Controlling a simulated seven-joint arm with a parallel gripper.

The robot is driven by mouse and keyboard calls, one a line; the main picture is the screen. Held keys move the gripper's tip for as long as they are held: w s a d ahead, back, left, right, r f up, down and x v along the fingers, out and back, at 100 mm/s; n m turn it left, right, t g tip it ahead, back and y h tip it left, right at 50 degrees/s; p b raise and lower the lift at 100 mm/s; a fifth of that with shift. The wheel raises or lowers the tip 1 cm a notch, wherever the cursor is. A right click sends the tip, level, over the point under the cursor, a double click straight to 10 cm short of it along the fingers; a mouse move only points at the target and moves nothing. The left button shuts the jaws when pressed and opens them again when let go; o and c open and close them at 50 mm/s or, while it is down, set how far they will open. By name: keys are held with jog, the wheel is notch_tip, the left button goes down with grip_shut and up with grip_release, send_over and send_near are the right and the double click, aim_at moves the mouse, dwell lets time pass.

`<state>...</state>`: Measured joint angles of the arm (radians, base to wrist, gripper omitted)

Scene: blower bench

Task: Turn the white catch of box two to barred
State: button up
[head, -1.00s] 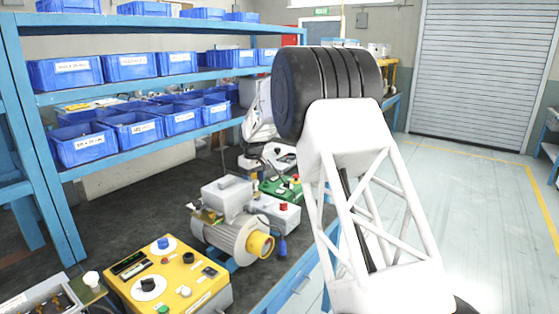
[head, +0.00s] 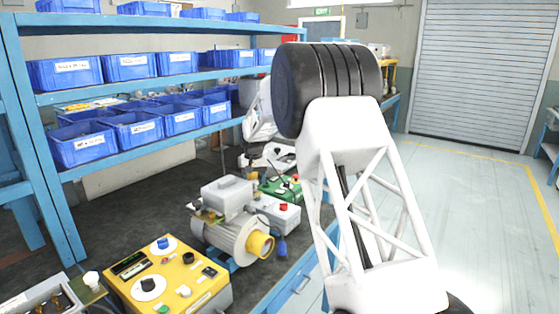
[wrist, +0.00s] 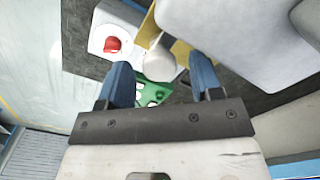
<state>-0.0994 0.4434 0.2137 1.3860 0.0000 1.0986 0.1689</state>
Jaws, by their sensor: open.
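In the wrist view a white rounded knob-like part (wrist: 160,66) shows between and just beyond the fingertips; I cannot tell whether it is the white catch. My gripper (wrist: 163,82) is open, its two blue fingers apart, with nothing held between them. I see no readable label for box two or for barred. In the head view a grey box (head: 227,194) sits on top of the blower motor (head: 232,238). The gripper's fingers cannot be made out in the head view.
A pale box with a red button (head: 283,207) stands beside the motor; the red button also shows in the wrist view (wrist: 112,44). A green unit (head: 279,188) lies behind it. A yellow control box (head: 168,275) is in front. Blue bins (head: 82,143) fill the shelves.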

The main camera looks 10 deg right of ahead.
aim_at(255, 181)
jog(key=m, duration=0.5)
jog(key=shift+r, duration=0.1)
notch_tip(255, 181, up, 7)
jog(key=shift+r, duration=0.2)
jog(key=shift+s+d+r, duration=0.1)
jog(key=shift+s+r, duration=0.1)
jog(key=shift+r, duration=0.1)
jog(key=s+d+r, duration=0.1)
jog(key=s+r, duration=0.2)
jog(key=s, duration=0.5)
jog(key=s+d+r+n, duration=0.1)
jog(key=s+d+r, duration=0.1)
jog(key=s, duration=0.6)
jog(key=s+d+r+n+t, duration=0.1)
jog(key=s+r, duration=0.3)
jog(key=s, duration=0.4)
jog(key=shift+d+r, duration=0.2)
jog(key=shift+d, duration=0.45)
jog(key=shift+s, duration=0.1)
